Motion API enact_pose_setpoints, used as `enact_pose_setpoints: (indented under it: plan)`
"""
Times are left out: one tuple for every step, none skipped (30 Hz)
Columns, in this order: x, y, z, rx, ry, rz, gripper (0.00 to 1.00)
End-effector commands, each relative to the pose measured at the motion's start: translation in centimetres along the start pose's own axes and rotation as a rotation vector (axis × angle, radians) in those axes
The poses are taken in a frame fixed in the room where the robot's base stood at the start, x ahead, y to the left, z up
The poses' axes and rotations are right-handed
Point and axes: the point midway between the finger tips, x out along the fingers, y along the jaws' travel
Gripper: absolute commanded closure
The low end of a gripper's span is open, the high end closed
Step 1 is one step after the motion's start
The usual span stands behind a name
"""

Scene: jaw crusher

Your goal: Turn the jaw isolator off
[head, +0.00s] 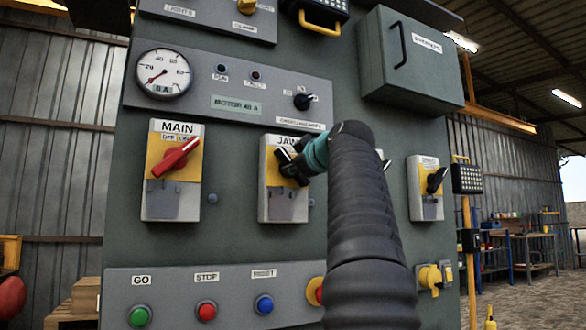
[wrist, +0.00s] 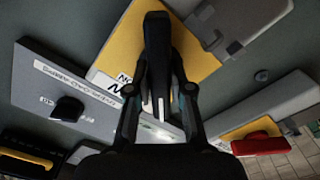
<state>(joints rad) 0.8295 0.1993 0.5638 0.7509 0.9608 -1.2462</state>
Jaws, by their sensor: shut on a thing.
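The jaw isolator (head: 283,207) is a grey box with a yellow face and a partly covered "JAW" label, in the middle of the panel in the head view. Its yellow plate (wrist: 118,52) fills the upper middle of the wrist view. My gripper (head: 289,166) is at the isolator's face, with my dark arm reaching in from the lower right. In the wrist view my gripper (wrist: 160,95) has its two fingers closed on either side of the black handle (wrist: 157,45). The fingers hide much of the handle, so its exact angle is hard to tell in the head view.
The MAIN isolator (head: 172,170) with a red handle is to the left. Another isolator (head: 426,190) with a black handle is to the right. A selector knob (head: 303,101) sits above, and a button strip (head: 180,287) runs below. A grey box (head: 410,60) juts out upper right.

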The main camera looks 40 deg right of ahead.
Motion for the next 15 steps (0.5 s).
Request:
enact_pose_setpoints:
  plan:
    - [-0.02,0.01,-0.05,-0.012,0.001,0.001,1.0]
    - [-0.02,0.02,-0.05,-0.02,0.001,0.001,1.0]
    - [-0.01,0.02,-0.06,-0.028,0.001,0.001,1.0]
    - [-0.01,0.02,-0.06,-0.032,0.001,0.001,1.0]
    - [-0.01,0.02,-0.06,-0.036,0.001,0.001,1.0]
    - [-0.01,0.02,-0.07,-0.04,0.001,0.001,1.0]
    - [-0.02,0.02,-0.07,-0.042,0.001,0.001,1.0]
    - [-0.02,0.02,-0.07,-0.044,0.001,0.001,1.0]
    - [-0.02,0.02,-0.07,-0.046,0.001,0.001,1.0]
    - [-0.02,0.02,-0.07,-0.047,0.001,0.001,1.0]
    - [-0.02,0.02,-0.07,-0.047,0.001,0.001,1.0]
    - [-0.02,0.02,-0.07,-0.048,0.001,0.001,1.0]
    - [-0.02,0.02,-0.07,-0.048,0.001,0.001,1.0]
    - [-0.02,0.02,-0.08,-0.048,0.001,0.001,1.0]
    - [-0.02,0.02,-0.08,-0.048,0.001,0.001,1.0]
